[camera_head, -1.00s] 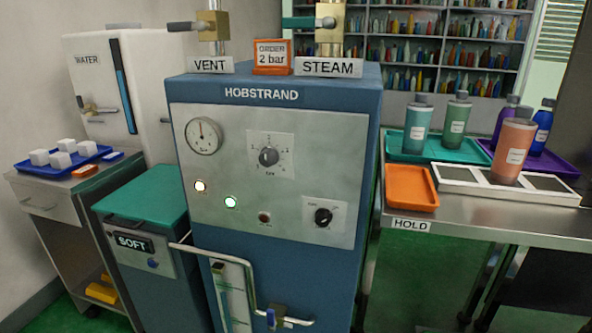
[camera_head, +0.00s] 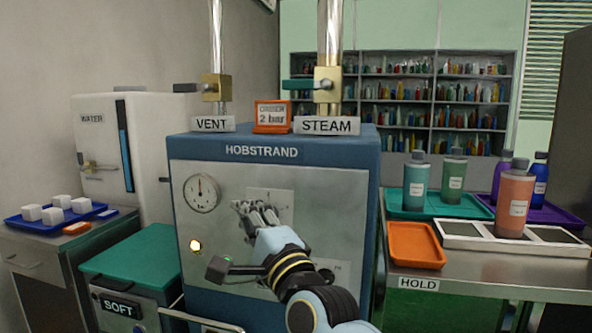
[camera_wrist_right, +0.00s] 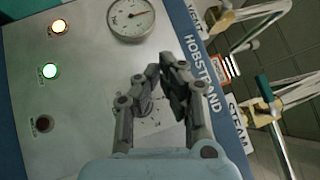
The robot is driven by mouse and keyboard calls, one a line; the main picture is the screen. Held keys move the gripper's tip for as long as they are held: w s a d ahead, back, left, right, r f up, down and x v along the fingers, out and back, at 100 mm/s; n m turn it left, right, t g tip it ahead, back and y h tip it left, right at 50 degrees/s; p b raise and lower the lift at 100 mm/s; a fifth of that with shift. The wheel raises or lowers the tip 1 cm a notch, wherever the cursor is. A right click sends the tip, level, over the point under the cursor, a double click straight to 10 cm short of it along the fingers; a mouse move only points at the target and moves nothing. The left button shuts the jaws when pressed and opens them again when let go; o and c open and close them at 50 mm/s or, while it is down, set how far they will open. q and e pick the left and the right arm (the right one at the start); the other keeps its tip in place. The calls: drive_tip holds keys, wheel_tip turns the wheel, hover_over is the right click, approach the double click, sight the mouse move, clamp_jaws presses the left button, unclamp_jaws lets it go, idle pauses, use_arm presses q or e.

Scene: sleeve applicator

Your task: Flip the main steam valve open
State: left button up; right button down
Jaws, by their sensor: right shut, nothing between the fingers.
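The steam valve is a brass body (camera_head: 327,90) on a vertical pipe, above the STEAM sign (camera_head: 327,126) on top of the blue machine. Its teal lever (camera_head: 301,84) lies horizontal, pointing left across the pipe line. In the right wrist view the teal lever (camera_wrist_right: 264,88) shows at the right, apart from the fingers. My right gripper (camera_head: 257,210) is shut and empty in front of the machine's grey panel, below and left of the valve. Its fingers also show in the right wrist view (camera_wrist_right: 160,76). It hides the panel's middle dial in part. My left gripper is out of view.
The vent valve (camera_head: 214,87), with a dark lever, stands left of the steam valve. An orange order sign (camera_head: 271,117) reading 2 bar stands between them. A pressure gauge (camera_head: 202,193) is on the panel. Trays and bottles stand on the right table (camera_head: 480,267).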

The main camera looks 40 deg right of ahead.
sight(307, 85)
drive_tip(key=d+r+m+h, duration=0.2)
drive_tip(key=r+m+h, duration=0.1)
drive_tip(key=m+h, duration=0.2)
drive_tip(key=d+r+m+h, duration=0.2)
drive_tip(key=m+h, duration=0.4)
drive_tip(key=m, duration=0.3)
drive_tip(key=d+r+m+g+h, duration=0.1)
drive_tip(key=d+r+m+h, duration=0.1)
drive_tip(key=r+m+h, duration=0.2)
drive_tip(key=shift+d+r+m+h, duration=0.15)
drive_tip(key=shift+m+h, duration=0.4)
drive_tip(key=shift+m, duration=0.4)
drive_tip(key=shift+d+f+m+h, duration=0.1)
drive_tip(key=shift+m+h, duration=0.45)
drive_tip(key=shift+m, duration=0.4)
drive_tip(key=shift+s+d+r+m+g+h, duration=0.1)
drive_tip(key=shift+s+d+m+g+h, duration=0.05)
drive_tip(key=shift+m+g+h, duration=0.4)
drive_tip(key=shift+s+d+r+m+g+h, duration=0.15)
drive_tip(key=shift+m+g+h, duration=0.2)
drive_tip(key=shift+m, duration=0.45)
drive_tip(key=shift+s+d+r+m+g+h, duration=0.1)
drive_tip(key=shift+s+m+g+h, duration=0.05)
drive_tip(key=shift+m+g+h, duration=0.4)
drive_tip(key=shift+t+y, duration=0.25)
drive_tip(key=p+x, duration=0.2)
drive_tip(key=x, duration=0.8)
drive_tip(key=shift+p, duration=0.35)
drive_tip(key=shift+d+f, duration=0.1)
